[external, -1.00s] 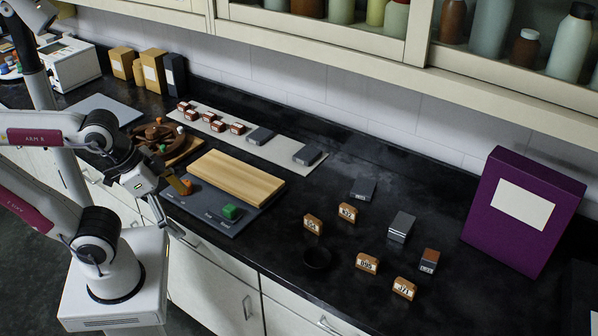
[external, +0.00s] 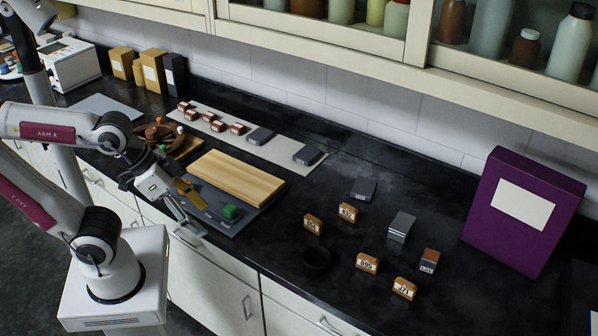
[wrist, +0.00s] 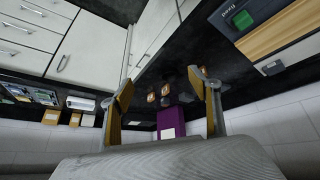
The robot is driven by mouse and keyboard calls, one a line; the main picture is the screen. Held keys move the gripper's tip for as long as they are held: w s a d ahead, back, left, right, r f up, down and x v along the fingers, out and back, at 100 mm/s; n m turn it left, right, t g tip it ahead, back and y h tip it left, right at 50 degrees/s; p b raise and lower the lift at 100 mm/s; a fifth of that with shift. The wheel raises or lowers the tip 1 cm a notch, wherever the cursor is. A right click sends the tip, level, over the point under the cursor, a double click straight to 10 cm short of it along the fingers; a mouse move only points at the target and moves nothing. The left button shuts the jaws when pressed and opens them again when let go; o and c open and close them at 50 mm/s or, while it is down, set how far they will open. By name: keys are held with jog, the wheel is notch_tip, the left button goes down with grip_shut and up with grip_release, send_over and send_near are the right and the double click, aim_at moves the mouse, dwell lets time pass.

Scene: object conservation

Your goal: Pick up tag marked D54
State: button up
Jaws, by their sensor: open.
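Several brown tags with white labels stand upright on the black worktop in the external view: a back-left tag (external: 313,224), a back-middle tag (external: 348,212), a front-left tag (external: 367,263) and a front-right tag (external: 404,288). The labels are too small to read surely; the back-left one may read D54. My gripper (external: 197,212) is open and empty, left of the tags and near the front edge of the worktop. In the wrist view my gripper (wrist: 161,84) is spread, with small, dark brown tags (wrist: 151,97) far off between its fingers.
A dark board (external: 240,226) with a wooden plank (external: 237,177) and green block (external: 230,211) lies beside my gripper. Near the tags are a round black dish (external: 317,259), grey blocks (external: 401,227) and a brown-topped block (external: 429,260). A purple box (external: 522,212) stands right.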

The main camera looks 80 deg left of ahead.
jog(key=w+d+f+n+t, duration=0.2)
jog(key=w, duration=0.8)
jog(key=w+d+f+n+t, duration=0.2)
jog(key=w+d, duration=0.1)
jog(key=w, duration=0.8)
jog(key=n+g+y, duration=0.1)
jog(key=n+y, duration=0.4)
jog(key=y, duration=0.4)
send_near(311, 223)
jog(key=w, duration=0.2)
jog(key=f, duration=0.1)
jog(key=shift+w+a, duration=0.25)
jog(key=shift+w, duration=0.15)
jog(key=shift+s+a+f+y, duration=0.3)
jog(key=shift+a+y, duration=0.1)
jog(key=shift+x, duration=1.35)
